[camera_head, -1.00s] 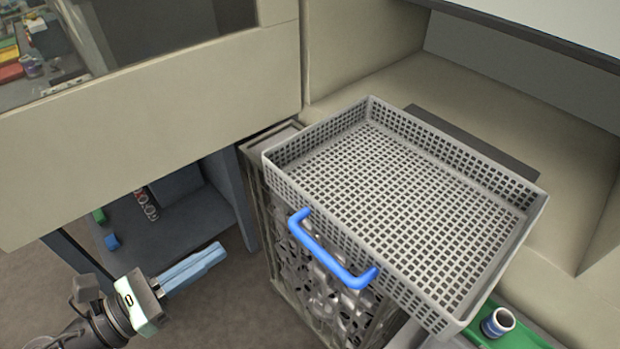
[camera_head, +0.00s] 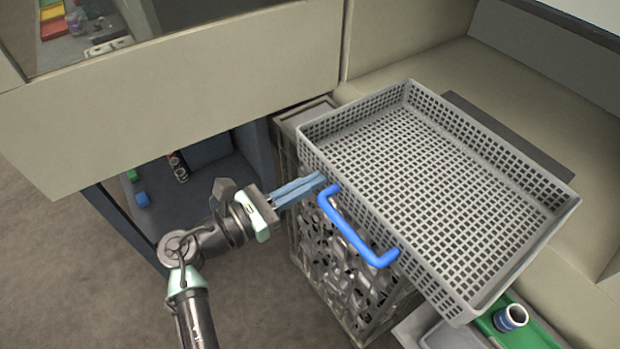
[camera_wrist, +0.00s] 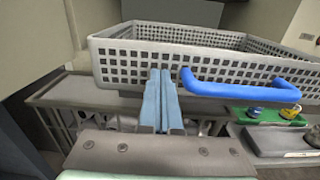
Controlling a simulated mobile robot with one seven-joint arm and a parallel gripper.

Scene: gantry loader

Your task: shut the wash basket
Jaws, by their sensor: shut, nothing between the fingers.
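The wash basket (camera_head: 440,190) is a grey, open-topped mesh tray, pulled out over the front of the machine, with a blue bar handle (camera_head: 355,235) on its front wall. In the wrist view the basket's front wall (camera_wrist: 130,67) is straight ahead and the handle (camera_wrist: 240,90) lies to the right. My gripper (camera_head: 321,178) has its blue fingers together and empty. The fingertips (camera_wrist: 160,75) are at the basket's front wall, just left of the handle's left end. I cannot tell whether they touch the wall. No part of the handle is between the fingers.
A bin of metal pieces (camera_head: 345,265) stands below the basket. A green tray (camera_head: 490,328) with a blue-and-white cup (camera_head: 510,318) is at the lower right. A beige machine panel (camera_head: 200,100) is at the left, above a dark shelf. The basket's interior is empty.

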